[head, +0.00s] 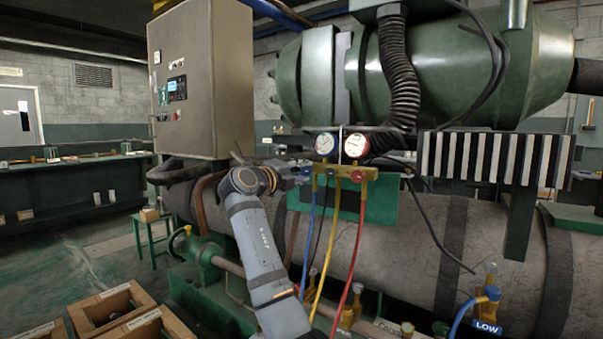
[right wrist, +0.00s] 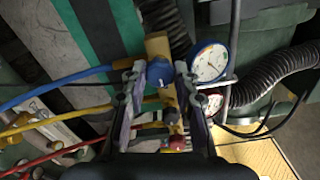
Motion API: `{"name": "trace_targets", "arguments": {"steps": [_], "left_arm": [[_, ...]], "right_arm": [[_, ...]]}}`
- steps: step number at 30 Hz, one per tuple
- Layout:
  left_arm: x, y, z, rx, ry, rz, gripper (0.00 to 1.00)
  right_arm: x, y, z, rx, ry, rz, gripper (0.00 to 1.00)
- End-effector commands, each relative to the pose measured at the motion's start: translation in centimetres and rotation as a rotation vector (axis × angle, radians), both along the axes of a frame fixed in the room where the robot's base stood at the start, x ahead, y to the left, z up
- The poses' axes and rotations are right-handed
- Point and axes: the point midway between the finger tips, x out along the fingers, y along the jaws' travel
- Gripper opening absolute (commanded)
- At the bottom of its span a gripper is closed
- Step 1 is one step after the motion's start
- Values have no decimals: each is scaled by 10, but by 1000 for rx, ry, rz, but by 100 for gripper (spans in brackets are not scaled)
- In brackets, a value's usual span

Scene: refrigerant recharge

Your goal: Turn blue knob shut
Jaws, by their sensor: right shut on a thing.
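The brass gauge manifold (head: 345,172) hangs in front of the large green machine. It carries a blue-rimmed gauge (head: 325,144) and a red-rimmed gauge (head: 356,145). My right gripper (head: 298,172) reaches the manifold's left end. In the right wrist view, the blue knob (right wrist: 160,72) sits between the two fingers of my right gripper (right wrist: 157,80), which is shut on it. A red knob (right wrist: 178,143) lies farther along the manifold. In the head view the blue knob is mostly hidden by the gripper. My left gripper is not in view.
Blue (head: 309,235), yellow (head: 322,250) and red (head: 355,255) hoses hang below the manifold. A grey control cabinet (head: 205,80) stands at left. A black corrugated hose (head: 398,70) runs behind the gauges. Wooden crates (head: 110,305) lie at lower left.

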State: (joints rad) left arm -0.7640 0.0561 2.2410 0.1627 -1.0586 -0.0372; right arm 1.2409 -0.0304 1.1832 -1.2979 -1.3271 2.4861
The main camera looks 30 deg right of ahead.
Motion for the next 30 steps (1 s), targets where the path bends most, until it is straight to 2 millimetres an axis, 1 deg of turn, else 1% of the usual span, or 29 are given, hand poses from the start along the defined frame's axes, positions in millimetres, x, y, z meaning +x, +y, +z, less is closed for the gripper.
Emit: {"name": "trace_targets", "arguments": {"steps": [1,5,6,11,19,22,26,30], "left_arm": [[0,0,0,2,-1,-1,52],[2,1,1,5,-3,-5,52],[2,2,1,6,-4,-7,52],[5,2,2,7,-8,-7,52],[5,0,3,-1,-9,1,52],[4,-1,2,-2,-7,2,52],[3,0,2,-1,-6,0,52],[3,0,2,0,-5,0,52]], "right_arm": [[0,0,-3,5,3,-1,0],[0,0,-3,4,4,-1,0],[0,0,-3,4,4,-1,30],[0,0,-2,2,3,0,52],[0,1,-1,1,2,0,52],[-2,7,-1,1,1,2,52],[-11,30,-2,3,1,5,52],[-24,64,-2,4,3,6,52]]}}
